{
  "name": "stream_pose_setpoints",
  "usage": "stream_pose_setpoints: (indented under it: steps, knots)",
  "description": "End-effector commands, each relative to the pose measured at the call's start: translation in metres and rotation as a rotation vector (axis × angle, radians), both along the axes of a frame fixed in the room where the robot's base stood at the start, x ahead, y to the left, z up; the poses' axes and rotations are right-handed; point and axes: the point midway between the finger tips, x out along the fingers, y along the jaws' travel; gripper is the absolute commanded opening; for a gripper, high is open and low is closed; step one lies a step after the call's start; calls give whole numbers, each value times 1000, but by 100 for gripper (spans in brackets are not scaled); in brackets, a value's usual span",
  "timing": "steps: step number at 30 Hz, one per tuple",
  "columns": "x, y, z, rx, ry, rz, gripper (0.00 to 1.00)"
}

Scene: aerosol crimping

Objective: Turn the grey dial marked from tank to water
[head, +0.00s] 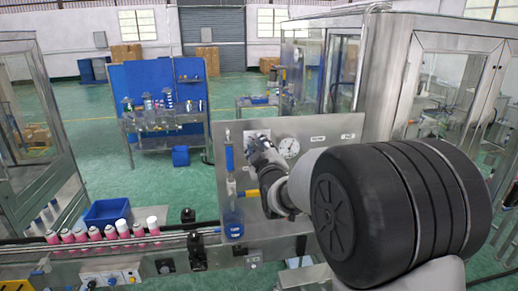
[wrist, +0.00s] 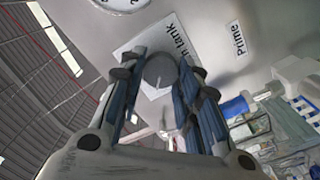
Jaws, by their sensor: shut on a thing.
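The grey dial (wrist: 160,68) shows in the wrist view between the fingers of my gripper (wrist: 160,76), on a steel panel. A thin pale pointer line shows on its face. A white label behind the dial is partly covered; the word "tank" (wrist: 181,40) can be read on it. In the head view my gripper (head: 258,150) reaches the upright steel panel (head: 318,127), and my arm hides the dial there. My gripper is shut on the dial. The "water" marking cannot be seen.
A pressure gauge (head: 288,147) sits right of my gripper on the panel. A clear blue-topped unit (head: 230,195) stands just left. A "Prime" label (wrist: 236,38) shows on the panel.

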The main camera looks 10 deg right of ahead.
Motion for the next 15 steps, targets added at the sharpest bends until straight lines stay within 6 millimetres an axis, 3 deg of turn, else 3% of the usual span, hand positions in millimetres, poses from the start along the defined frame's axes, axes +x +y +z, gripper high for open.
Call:
stream_pose_setpoints:
  steps: [7, 15]
  knots:
    - [0, 0, 0, 0, 0, 0, 7]
    - [0, 0, -1, 28, -3, 0, 7]
